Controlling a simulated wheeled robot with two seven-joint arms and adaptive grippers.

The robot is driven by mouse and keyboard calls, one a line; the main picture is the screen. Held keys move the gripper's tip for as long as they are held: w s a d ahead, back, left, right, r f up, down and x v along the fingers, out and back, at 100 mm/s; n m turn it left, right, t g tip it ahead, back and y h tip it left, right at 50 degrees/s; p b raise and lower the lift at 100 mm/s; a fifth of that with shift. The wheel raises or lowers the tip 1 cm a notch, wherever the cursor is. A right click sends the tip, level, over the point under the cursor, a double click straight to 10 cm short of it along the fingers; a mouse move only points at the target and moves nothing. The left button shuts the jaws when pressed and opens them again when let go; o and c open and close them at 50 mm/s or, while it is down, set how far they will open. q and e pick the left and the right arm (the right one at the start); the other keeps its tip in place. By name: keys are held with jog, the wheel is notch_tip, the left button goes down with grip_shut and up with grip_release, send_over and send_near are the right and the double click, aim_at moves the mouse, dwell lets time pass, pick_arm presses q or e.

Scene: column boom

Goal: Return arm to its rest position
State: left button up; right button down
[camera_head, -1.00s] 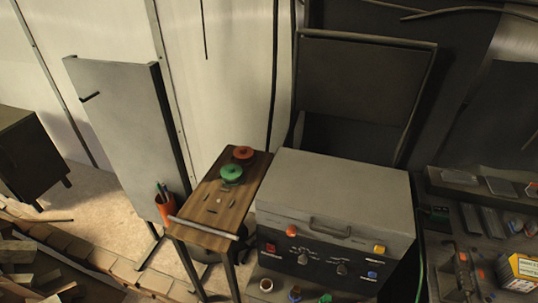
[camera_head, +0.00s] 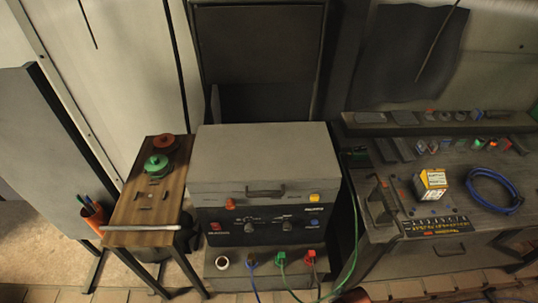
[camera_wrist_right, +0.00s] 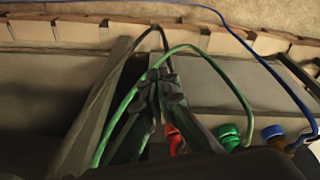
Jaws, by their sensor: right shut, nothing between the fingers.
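My right gripper (camera_wrist_right: 168,85) shows in the right wrist view, its dark fingers closed together with nothing held. It points toward the floor and a row of bricks. A green cable (camera_wrist_right: 212,58) loops across the view close to the fingers; I cannot tell whether it touches them. A red plug (camera_wrist_right: 172,138) is partly hidden by a finger, and a green plug (camera_wrist_right: 229,136) is to the right of it. Neither of my arms shows in the head view, and my left gripper is in no frame.
A grey machine (camera_head: 262,160) has coloured plugs and cables at its front, including a green plug (camera_head: 280,258). A small wooden table (camera_head: 134,213) stands left of it. A workbench (camera_head: 400,235) on the right bears a small box (camera_head: 430,184) and a blue cable coil (camera_head: 492,190).

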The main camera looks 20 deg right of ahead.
jog(key=s+a+f+g, duration=0.1)
jog(key=s+f, duration=0.3)
jog(key=f, duration=0.9)
jog(key=s+f, duration=0.3)
jog(key=f, duration=1)
jog(key=s+f+n+g, duration=0.1)
jog(key=s+f, duration=1.1)
jog(key=s, duration=0.5)
jog(key=shift+s+y, duration=0.2)
jog(key=shift+y, duration=0.1)
jog(key=c, duration=2.7)
grip_release()
jog(key=shift+f, duration=0.1)
